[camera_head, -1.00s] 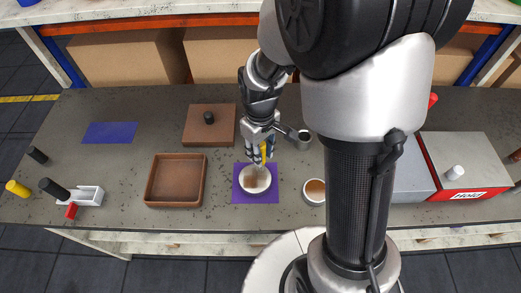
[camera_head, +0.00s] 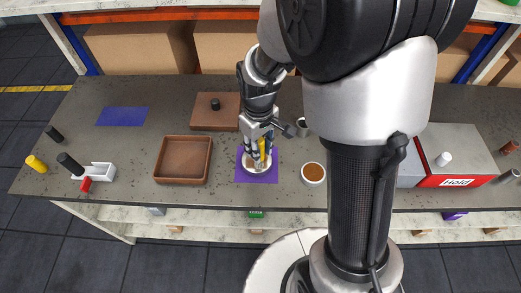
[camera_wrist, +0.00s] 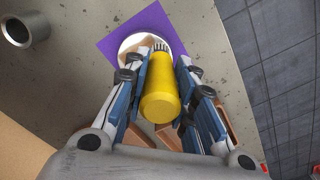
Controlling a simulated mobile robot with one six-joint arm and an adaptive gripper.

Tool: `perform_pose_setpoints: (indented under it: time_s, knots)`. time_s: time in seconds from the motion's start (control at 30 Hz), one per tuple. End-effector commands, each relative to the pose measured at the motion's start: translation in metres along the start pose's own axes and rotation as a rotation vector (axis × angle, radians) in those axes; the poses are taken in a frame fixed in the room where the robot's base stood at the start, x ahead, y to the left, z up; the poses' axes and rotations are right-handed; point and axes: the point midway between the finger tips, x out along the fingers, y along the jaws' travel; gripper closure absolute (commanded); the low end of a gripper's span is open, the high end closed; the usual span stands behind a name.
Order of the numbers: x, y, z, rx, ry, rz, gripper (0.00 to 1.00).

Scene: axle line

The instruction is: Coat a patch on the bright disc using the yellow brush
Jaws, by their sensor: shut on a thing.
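The bright disc (camera_head: 249,167) lies on a purple mat (camera_head: 262,178) near the front middle of the bench. It also shows in the wrist view (camera_wrist: 127,43), with a brownish patch partly visible on it. My gripper (camera_head: 258,160) is over the disc, pointing down. It is shut on the yellow brush (camera_wrist: 160,95), whose handle sits between the two fingers. The brush's bristles (camera_wrist: 159,46) are at the disc's surface in the wrist view; whether they touch cannot be told. Gripper and brush hide part of the disc.
A cup of brown liquid (camera_head: 313,174) stands right of the mat, and a metal cup (camera_head: 303,127) behind it. A brown tray (camera_head: 183,160) is to the left. A lidded brown box (camera_head: 216,112) stands behind. A red-fronted machine (camera_head: 457,181) is at right.

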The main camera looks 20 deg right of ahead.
Motion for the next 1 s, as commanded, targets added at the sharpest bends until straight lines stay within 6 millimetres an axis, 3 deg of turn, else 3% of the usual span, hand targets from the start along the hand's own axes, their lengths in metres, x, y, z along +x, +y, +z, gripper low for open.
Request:
perform_pose_setpoints:
  time_s: [0.53, 1.0]
  knots:
    - [-0.051, -0.001, -0.009, 0.004, -0.003, -0.001, 0.99]
    - [-0.054, -0.001, -0.010, 0.004, -0.004, -0.002, 0.99]
